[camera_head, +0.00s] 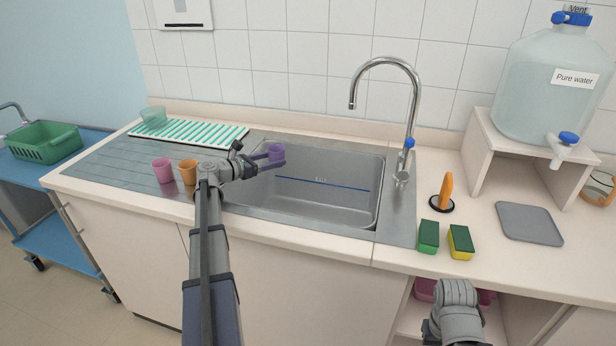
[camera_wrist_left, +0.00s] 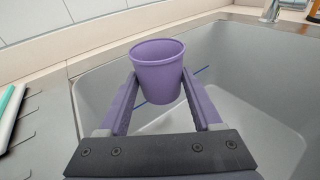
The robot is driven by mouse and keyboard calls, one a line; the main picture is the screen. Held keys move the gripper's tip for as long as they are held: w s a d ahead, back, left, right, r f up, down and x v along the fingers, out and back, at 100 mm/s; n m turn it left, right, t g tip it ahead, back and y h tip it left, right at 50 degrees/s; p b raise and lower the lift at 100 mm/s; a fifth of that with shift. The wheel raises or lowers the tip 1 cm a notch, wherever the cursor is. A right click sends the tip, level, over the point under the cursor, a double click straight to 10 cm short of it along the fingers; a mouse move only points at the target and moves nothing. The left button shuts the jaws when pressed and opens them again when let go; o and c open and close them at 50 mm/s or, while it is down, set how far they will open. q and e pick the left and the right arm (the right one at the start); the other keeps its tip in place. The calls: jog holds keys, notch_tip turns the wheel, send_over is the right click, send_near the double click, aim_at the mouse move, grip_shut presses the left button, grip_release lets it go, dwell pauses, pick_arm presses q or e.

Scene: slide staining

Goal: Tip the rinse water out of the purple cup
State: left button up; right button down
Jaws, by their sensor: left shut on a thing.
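The purple cup (camera_head: 276,151) is held over the left part of the steel sink (camera_head: 330,200) in the head view. My left gripper (camera_head: 268,161) is shut on it, a finger on each side. In the left wrist view the purple cup (camera_wrist_left: 160,72) sits between the fingertips of my left gripper (camera_wrist_left: 160,92), its rim facing up and its body roughly upright. The inside of the cup is mostly hidden, and I cannot tell whether water is in it. My right arm (camera_head: 457,312) shows at the bottom right of the head view; its fingers are not visible.
A pink cup (camera_head: 163,170) and an orange cup (camera_head: 188,172) stand on the drainboard left of the sink. A striped mat (camera_head: 190,132) lies behind them. The tall faucet (camera_head: 413,110) rises at the sink's right. Sponges (camera_head: 429,236) lie on the right counter.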

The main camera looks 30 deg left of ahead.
pick_arm(q)
jog(key=shift+s+d+f+m+y, duration=0.1)
jog(key=shift+d+f+m+y, duration=0.2)
jog(key=shift+d+m, duration=0.45)
jog(key=d+m+y+p, duration=0.1)
jog(key=d+m, duration=0.1)
jog(key=d+m+g+y+p, duration=0.1)
jog(key=d+m+y+p, duration=0.1)
jog(key=m, duration=0.1)
jog(key=shift+r+m, duration=0.15)
jog(key=shift+m, duration=0.2)
jog(key=shift+r+m+y+p, duration=0.5)
jog(key=shift+m+p, duration=0.2)
jog(key=shift+p, duration=0.1)
jog(key=shift+d+r+m+y+p, duration=0.15)
jog(key=shift+r+m+y+p, duration=0.2)
jog(key=shift+m, duration=0.25)
jog(key=shift+m+y, duration=0.25)
jog(key=shift+m, duration=0.05)
jog(key=shift+d, duration=0.15)
